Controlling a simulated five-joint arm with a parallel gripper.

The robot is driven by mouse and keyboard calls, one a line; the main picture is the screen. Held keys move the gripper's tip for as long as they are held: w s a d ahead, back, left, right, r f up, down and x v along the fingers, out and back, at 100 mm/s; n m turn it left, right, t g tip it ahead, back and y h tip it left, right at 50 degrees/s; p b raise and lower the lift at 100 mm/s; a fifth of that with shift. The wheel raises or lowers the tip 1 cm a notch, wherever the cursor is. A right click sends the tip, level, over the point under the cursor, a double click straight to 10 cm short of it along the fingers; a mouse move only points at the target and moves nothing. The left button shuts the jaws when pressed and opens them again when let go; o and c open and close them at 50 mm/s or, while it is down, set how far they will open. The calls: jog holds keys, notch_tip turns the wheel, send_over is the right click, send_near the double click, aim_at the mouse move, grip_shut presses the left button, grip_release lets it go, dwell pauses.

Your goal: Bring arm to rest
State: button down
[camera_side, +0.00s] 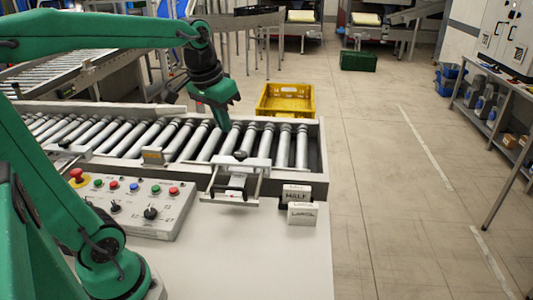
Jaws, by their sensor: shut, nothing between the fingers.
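My gripper (225,122) hangs from my green arm over the roller conveyor (318,150), pointing down. Its green fingers are shut and hold nothing. The fingertips are just above and behind a small dark knob on a metal bracket (258,163) at the conveyor's near side. I cannot tell whether they touch anything.
A control panel (172,208) with coloured buttons and a red stop knob stands in front of the conveyor. Two small white labelled boxes (303,213) sit at the table's right. A yellow crate (287,112) lies behind the conveyor. The white tabletop (255,260) in front is clear.

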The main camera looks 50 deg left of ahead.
jog(key=s+d+f+m+t, duration=0.2)
jog(key=s+d+f, duration=0.2)
jog(key=s+d, duration=0.3)
jog(key=shift+s+f+m+h, duration=0.2)
jog(key=shift+s+m+h, duration=0.15)
jog(key=shift+s, duration=0.9)
dwell(0.5)
